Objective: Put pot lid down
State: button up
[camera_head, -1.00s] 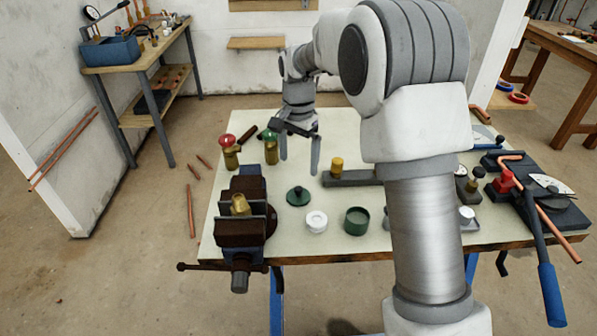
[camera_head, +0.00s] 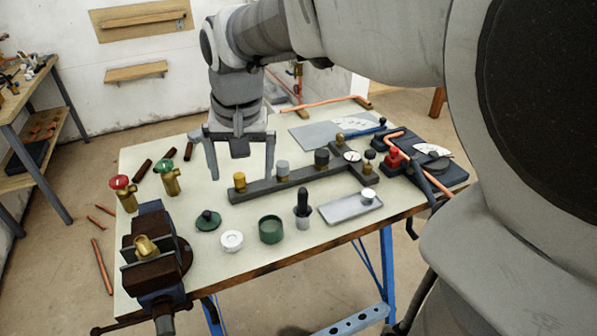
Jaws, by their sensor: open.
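The dark green pot lid (camera_head: 208,220) lies on the bench top with its knob upward, between the vice and the white round piece. A green open pot (camera_head: 271,229) stands to its right, apart from it. My gripper (camera_head: 241,177) hangs behind the lid and to its right, near the left part of the dark fitting bar. Its two fingers point down, spread wide, with nothing between them. How high the fingertips are above the bench is hard to tell.
A white round piece (camera_head: 231,240) sits between lid and pot. A vice (camera_head: 153,252) is on the left edge, with red-handled (camera_head: 123,192) and green-handled (camera_head: 168,178) valves behind it. The dark bar (camera_head: 287,182) carries several upright fittings. A grey tray (camera_head: 351,207) lies to the right.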

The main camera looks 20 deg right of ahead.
jog(key=s+d+n+t, duration=0.3)
jog(key=s, duration=1.1)
jog(key=shift+s+d+n, duration=0.15)
jog(key=shift+s+n, duration=0.25)
jog(key=shift+r, duration=0.1)
